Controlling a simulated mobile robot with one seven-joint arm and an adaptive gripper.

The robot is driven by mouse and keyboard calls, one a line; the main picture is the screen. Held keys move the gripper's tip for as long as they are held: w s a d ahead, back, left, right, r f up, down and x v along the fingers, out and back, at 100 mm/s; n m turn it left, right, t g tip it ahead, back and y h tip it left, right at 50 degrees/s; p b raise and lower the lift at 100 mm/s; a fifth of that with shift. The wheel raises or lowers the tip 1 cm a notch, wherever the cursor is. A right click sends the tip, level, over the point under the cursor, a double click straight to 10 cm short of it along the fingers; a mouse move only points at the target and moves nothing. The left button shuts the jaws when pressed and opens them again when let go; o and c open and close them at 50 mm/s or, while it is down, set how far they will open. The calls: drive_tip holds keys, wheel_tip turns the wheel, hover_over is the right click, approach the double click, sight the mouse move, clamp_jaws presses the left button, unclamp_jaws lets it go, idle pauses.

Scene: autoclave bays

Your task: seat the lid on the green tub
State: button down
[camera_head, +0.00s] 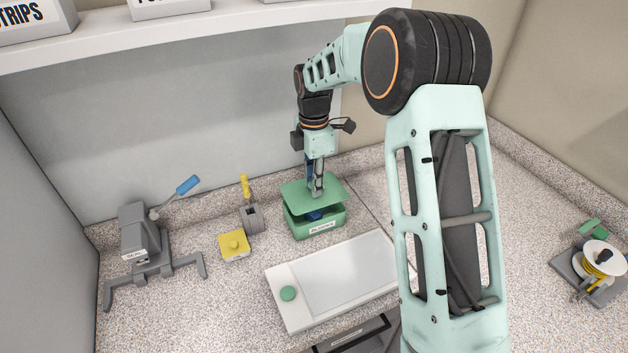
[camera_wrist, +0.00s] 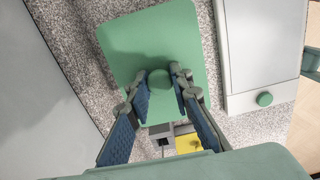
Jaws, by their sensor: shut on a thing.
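The green lid (camera_head: 296,194) is a flat plate held above the green tub (camera_head: 322,228) at the back middle of the counter. The tub has a white label on its front, and a blue item (camera_head: 314,216) shows inside it through the gap under the lid. My gripper (camera_head: 317,186) points down and is shut on the lid's round knob. In the wrist view, the lid (camera_wrist: 130,45) fills the middle, with my fingertips (camera_wrist: 160,76) on either side of the knob (camera_wrist: 159,80). The tub is hidden under the lid there.
A white tray-like unit with a green button (camera_head: 288,293) lies in front of the tub. A yellow block (camera_head: 234,245), a grey holder with a yellow handle (camera_head: 250,218) and a grey lever press (camera_head: 140,240) stand to the left. A wire spool (camera_head: 603,258) is at far right.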

drive_tip(key=shift+f+b, duration=1.05)
drive_tip(key=shift+f, duration=1.2)
drive_tip(key=c, duration=1.2)
unclamp_jaws()
drive_tip(key=shift+o, duration=0.2)
drive_tip(key=shift+r, duration=0.1)
drive_tip(key=shift+r+p, duration=2.3)
drive_tip(key=shift+r, duration=1.2)
drive_tip(key=shift+f, duration=0.1)
